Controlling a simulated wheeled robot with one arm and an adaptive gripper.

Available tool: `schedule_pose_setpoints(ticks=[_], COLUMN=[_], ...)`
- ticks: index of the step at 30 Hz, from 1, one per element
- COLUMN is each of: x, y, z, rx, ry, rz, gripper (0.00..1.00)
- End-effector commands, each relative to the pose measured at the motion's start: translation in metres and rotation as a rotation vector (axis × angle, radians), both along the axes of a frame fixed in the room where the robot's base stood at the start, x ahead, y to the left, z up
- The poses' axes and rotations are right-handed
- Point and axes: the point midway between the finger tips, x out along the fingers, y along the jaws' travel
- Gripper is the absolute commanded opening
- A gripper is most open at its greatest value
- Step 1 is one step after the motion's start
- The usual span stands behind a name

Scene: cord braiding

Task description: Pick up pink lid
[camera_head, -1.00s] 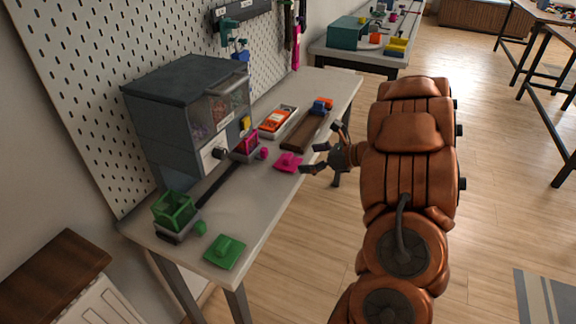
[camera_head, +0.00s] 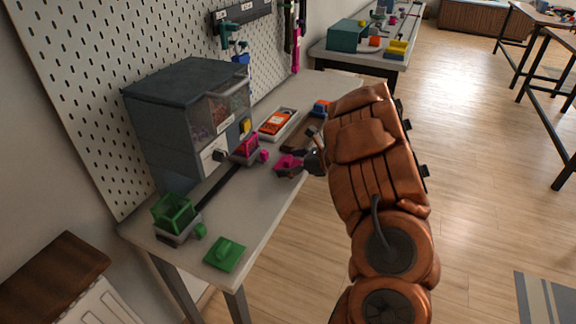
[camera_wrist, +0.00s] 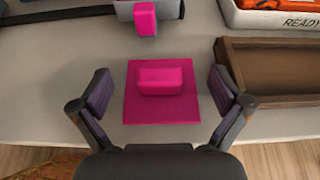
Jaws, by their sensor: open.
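The pink lid (camera_wrist: 134,108) is a flat square plate with a raised block handle on top, lying on the grey table near its front edge in the wrist view. My gripper (camera_wrist: 162,92) is open, with one finger on each side of the lid's handle and a gap on both sides. In the head view the lid (camera_head: 285,160) is partly hidden by my gripper (camera_head: 293,163), which reaches over it from the right. I cannot tell how high the fingers are above the table.
A brown wooden tray (camera_wrist: 284,88) lies close to the right finger. Behind the lid is a holder with a pink box (camera_head: 247,147) beside the grey dispenser (camera_head: 152,125). A green lid (camera_head: 225,254) and green box (camera_head: 172,210) are at the near end.

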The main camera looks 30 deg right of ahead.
Motion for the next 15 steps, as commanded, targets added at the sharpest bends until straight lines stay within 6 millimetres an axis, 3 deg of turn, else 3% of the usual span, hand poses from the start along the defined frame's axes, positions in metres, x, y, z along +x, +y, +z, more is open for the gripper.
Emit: schedule_pose_setpoints(ticks=[3,15], x=[-0.0001,-0.0003], y=[-0.0002,-0.0003], z=[0.0001,0.0], rx=[0.0,0.0], ry=[0.0,0.0], rz=[0.0,0.0], gripper=[1.0,0.58])
